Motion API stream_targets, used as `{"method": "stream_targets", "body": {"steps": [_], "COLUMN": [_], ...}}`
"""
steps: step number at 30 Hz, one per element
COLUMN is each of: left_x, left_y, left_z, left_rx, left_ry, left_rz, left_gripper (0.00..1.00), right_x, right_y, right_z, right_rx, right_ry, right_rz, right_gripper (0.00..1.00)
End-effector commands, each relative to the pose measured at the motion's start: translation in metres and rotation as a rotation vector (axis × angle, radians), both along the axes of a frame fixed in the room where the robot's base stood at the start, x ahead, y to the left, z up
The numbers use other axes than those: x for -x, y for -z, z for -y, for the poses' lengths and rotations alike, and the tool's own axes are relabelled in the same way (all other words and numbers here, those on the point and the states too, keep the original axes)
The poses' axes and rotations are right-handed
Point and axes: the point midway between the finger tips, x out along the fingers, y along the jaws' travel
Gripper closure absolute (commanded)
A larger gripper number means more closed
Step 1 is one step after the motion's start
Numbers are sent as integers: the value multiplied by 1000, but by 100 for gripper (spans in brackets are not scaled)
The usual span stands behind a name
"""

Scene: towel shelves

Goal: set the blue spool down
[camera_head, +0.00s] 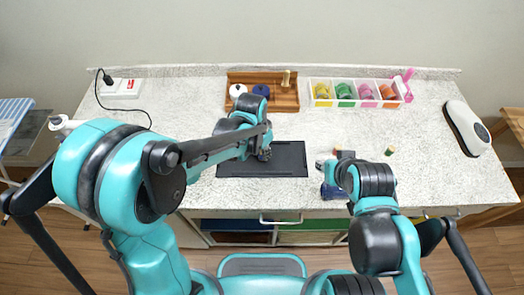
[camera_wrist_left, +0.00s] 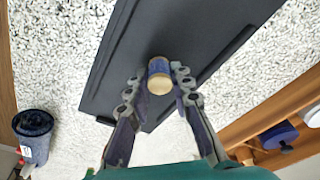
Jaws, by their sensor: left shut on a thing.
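The blue spool (camera_wrist_left: 159,68) shows in the left wrist view with its pale round end toward the camera. My left gripper (camera_wrist_left: 158,84) is shut on it, one finger on each side. The spool is over the black tray (camera_wrist_left: 125,58); I cannot tell whether it touches the tray. In the head view my left gripper (camera_head: 265,154) is over the middle of the black tray (camera_head: 290,170) and mostly hides the spool. My right gripper (camera_head: 327,166) is to the right of the tray; its finger opening is not clear.
A wooden tray (camera_head: 284,102) with blue and white spools is at the back, beside a white divided box (camera_head: 312,100) of coloured spools. A small green-and-orange thing (camera_head: 390,150) lies right. The right countertop is mostly clear.

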Motion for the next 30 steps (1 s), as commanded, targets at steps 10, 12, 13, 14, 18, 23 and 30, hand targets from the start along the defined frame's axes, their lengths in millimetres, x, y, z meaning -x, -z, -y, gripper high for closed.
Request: {"method": "stream_targets", "body": {"steps": [10, 12, 13, 14, 18, 23, 30], "left_x": [0, 0, 0, 0, 0, 4, 9], "left_y": [3, 3, 3, 3, -5, -33, -86], "left_z": [0, 0, 0, 0, 0, -4, -9], "left_rx": [0, 0, 0, 0, 0, 0, 0], "left_ry": [0, 0, 0, 0, 0, -1, -1], "left_rz": [0, 0, 0, 0, 0, 0, 0], "left_gripper": [58, 58, 58, 58, 58, 58, 58], "right_x": [0, 0, 0, 0, 0, 0, 0], "right_y": [3, 3, 3, 3, -3, -12, -28], "right_z": [0, 0, 0, 0, 0, 0, 0], "right_rx": [0, 0, 0, 0, 0, 0, 0], "right_ry": [0, 0, 0, 0, 0, 0, 0], "right_rz": [0, 0, 0, 0, 0, 0, 0], "right_gripper": [67, 67, 67, 67, 67, 67, 67]}}
